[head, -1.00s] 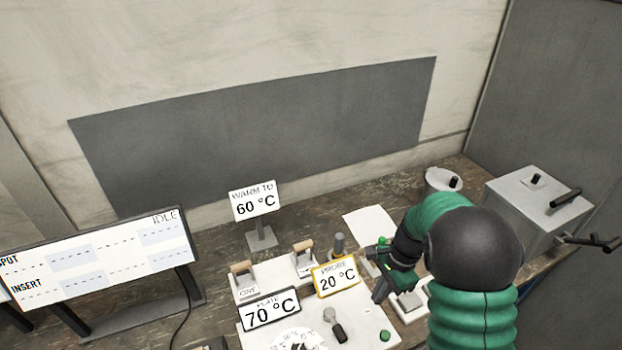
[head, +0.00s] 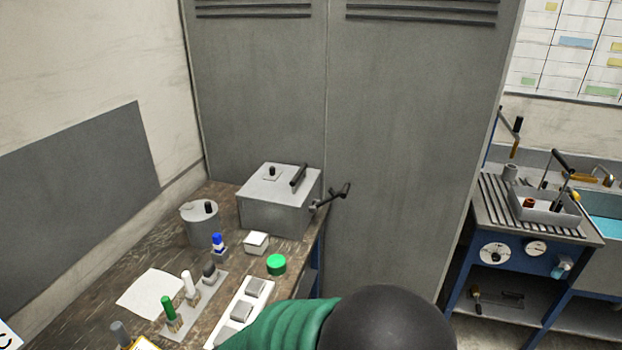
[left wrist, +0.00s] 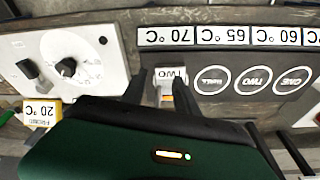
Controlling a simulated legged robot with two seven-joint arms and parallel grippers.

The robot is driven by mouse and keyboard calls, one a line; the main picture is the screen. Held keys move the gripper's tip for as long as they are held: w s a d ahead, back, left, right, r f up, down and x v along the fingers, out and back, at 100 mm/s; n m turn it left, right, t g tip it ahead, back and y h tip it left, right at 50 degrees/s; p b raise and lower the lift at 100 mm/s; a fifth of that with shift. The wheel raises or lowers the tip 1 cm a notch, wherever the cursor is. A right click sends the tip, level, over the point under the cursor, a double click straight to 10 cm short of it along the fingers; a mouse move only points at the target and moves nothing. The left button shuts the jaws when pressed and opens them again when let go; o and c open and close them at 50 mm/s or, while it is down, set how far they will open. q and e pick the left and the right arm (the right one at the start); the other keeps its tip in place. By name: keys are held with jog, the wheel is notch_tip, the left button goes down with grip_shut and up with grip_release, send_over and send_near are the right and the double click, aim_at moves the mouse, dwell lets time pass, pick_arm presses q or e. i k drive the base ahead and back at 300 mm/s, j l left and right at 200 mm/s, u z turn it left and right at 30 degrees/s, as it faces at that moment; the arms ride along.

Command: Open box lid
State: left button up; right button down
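A grey metal box (head: 270,216) stands at the far right end of the bench in the head view. Its flat lid (head: 262,188) is down and carries a small black knob (head: 272,171) and a black bar handle (head: 299,177). A black lever (head: 331,197) sticks out from its right side. My left gripper (left wrist: 162,88) shows only in the left wrist view, with dark fingers apart on either side of a small white tab marked TWO (left wrist: 170,73). I cannot tell whether they touch it. My right gripper is out of view; only its green-sleeved arm shows at the bottom.
A round grey pot (head: 199,224) stands left of the box. A tall grey cabinet (head: 410,150) stands behind the box.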

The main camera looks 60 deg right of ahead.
aim_at(293, 189)
jog(key=z, duration=1.7)
jog(key=i+l+u, duration=0.2)
jog(key=i+l, duration=0.3)
jog(key=i, duration=0.15)
jog(key=i+l+u, duration=0.2)
jog(key=i+l, duration=0.35)
jog(key=i+l+u, duration=0.2)
jog(key=i+l, duration=0.35)
jog(key=l, duration=0.2)
